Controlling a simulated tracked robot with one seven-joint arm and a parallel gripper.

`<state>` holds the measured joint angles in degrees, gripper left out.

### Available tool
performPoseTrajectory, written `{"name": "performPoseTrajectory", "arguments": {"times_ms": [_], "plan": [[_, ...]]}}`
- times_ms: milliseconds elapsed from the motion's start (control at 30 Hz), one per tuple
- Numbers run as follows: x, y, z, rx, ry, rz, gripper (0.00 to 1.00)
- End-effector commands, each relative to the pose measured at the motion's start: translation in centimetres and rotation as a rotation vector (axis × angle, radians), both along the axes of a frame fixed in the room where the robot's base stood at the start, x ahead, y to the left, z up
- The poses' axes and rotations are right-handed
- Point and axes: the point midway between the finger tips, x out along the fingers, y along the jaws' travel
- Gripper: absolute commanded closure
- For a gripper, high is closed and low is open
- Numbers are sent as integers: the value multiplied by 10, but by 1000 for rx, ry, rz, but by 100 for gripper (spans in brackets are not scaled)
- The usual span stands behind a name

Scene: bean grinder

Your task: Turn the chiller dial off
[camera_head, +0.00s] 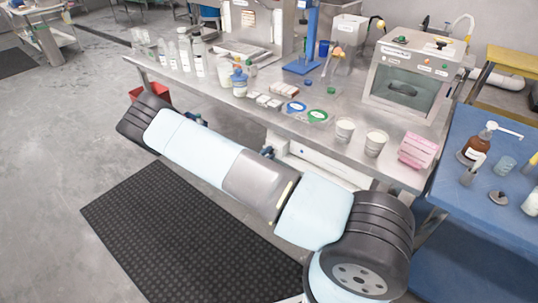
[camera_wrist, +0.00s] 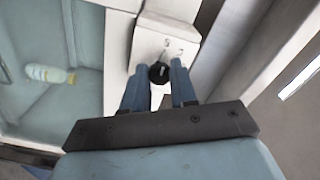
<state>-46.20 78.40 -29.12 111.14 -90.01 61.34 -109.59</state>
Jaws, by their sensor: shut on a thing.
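In the wrist view, a small round black dial (camera_wrist: 160,72) sits on a white panel (camera_wrist: 172,43) with faint markings above it. The two blue fingers of my gripper (camera_wrist: 158,67) lie on either side of the dial and are shut on it. The dial's pointer is too small to read, so its setting cannot be told. In the head view, a white unit (camera_head: 318,167) stands under the steel bench; I cannot tell for sure whether it is the chiller.
In the wrist view, a glass-like pane (camera_wrist: 30,105) with a pale bottle (camera_wrist: 50,74) behind it lies left of the panel. A pale frame edge (camera_wrist: 236,35) runs close on the right.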

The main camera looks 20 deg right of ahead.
Motion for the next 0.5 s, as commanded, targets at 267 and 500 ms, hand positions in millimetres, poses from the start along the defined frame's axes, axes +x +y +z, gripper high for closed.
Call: {"name": "performPoseTrajectory", "arguments": {"times_ms": [267, 500], "plan": [[0, 3, -2, 5, 5, 4, 100], [0, 1, -1, 3, 2, 2, 50]]}}
